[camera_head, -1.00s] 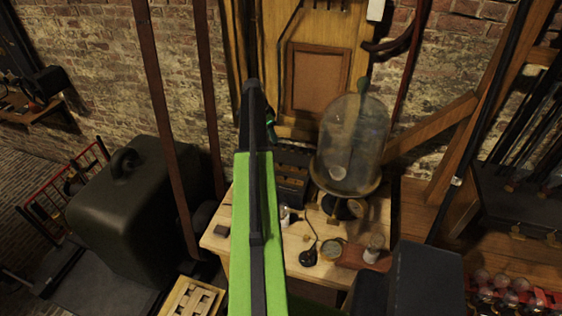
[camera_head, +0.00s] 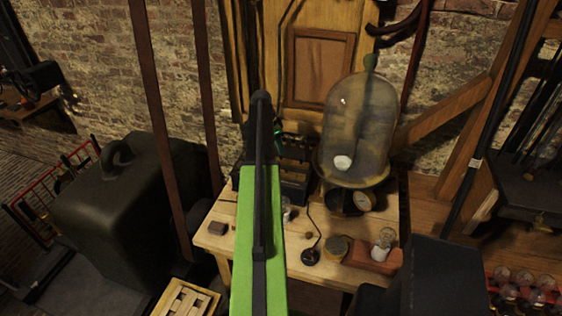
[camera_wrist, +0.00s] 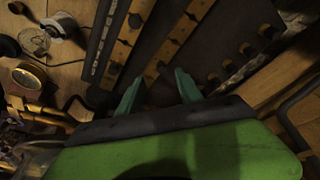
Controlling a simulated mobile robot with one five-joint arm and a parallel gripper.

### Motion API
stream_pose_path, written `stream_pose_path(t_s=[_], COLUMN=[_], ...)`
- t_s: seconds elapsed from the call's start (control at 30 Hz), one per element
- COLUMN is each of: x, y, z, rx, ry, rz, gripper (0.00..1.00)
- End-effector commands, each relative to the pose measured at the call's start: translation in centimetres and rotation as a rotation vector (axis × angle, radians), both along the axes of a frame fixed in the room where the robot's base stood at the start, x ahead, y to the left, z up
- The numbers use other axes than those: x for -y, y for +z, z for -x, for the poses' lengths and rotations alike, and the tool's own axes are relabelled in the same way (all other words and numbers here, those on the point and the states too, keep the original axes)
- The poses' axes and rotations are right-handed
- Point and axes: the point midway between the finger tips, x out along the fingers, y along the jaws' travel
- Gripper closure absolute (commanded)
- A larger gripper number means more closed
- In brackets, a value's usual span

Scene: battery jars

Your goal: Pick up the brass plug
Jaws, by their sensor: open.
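I cannot make out the brass plug with certainty. A tiny brownish piece (camera_head: 309,235) lies on the wooden table in the head view, too small to identify. In the wrist view, my gripper (camera_wrist: 158,92) has its two teal fingers apart with nothing between them. The fingers point at a dark box (camera_wrist: 205,50) with brass strips (camera_wrist: 180,40) and several black knobs; the gap to it cannot be judged. In the head view, my green arm hides part of the table and of this box (camera_head: 293,180), and the fingertips are mostly hidden.
A glass bell jar (camera_head: 360,125) stands at the table's back right. A round brass-rimmed piece (camera_head: 337,248), a black knob-like piece (camera_head: 310,256) and a small glass bulb (camera_head: 384,240) are near the front.

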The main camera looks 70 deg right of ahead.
Motion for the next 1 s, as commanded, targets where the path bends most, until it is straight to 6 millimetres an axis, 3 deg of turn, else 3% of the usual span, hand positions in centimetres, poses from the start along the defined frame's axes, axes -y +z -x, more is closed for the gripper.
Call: stream_pose_path(t_s=[0.3,0.57,0.9,1.0], x=[1.1,1.2,1.2,1.2], y=[-5.0,-4.8,-4.8,-4.8], z=[0.5,0.7,0.7,0.7], rx=[0.0,0.0,0.0,0.0], ry=[-0.001,0.0,0.0,0.0], rz=[0.0,0.0,0.0,0.0], gripper=[0.57,0.57,1.0,1.0])
